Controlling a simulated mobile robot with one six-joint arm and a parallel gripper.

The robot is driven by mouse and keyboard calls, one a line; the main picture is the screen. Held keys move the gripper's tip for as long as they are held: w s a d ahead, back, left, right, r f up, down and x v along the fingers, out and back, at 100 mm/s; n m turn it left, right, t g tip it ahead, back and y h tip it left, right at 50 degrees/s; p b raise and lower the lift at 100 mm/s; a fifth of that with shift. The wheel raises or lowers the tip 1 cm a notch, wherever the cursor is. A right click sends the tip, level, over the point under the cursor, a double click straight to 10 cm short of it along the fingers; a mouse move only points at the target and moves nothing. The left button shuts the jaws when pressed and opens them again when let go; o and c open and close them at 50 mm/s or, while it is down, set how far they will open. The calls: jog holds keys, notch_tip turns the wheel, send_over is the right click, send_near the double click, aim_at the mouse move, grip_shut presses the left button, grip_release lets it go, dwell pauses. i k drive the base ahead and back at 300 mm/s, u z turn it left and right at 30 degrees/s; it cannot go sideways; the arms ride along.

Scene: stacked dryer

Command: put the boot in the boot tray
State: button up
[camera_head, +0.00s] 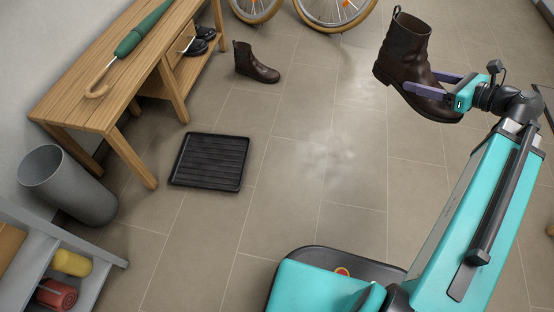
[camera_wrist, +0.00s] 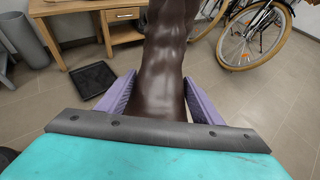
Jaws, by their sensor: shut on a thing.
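A dark brown boot (camera_head: 408,58) is held in the air at the upper right of the head view. My gripper (camera_head: 432,84) is shut on it around the foot, with the shaft pointing up. In the wrist view the boot (camera_wrist: 163,75) fills the space between the two purple fingers (camera_wrist: 160,100). The black ribbed boot tray (camera_head: 209,161) lies flat and empty on the floor, left of my gripper. It also shows in the wrist view (camera_wrist: 92,79) at the left. A second brown boot (camera_head: 256,64) stands upright on the floor beyond the tray.
A wooden bench (camera_head: 125,80) with an umbrella (camera_head: 143,30) on top and dark shoes (camera_head: 200,40) on its shelf stands at the left. A grey bin (camera_head: 70,186) and a grey shelf unit (camera_head: 60,240) are nearer. A bicycle (camera_head: 335,8) is at the back. The middle floor is clear.

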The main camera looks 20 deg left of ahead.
aim_at(216, 150)
jog(key=z, duration=0.15)
jog(key=k, duration=0.8)
jog(key=u, duration=2.15)
jog(key=i, duration=0.8)
jog(key=u, duration=0.05)
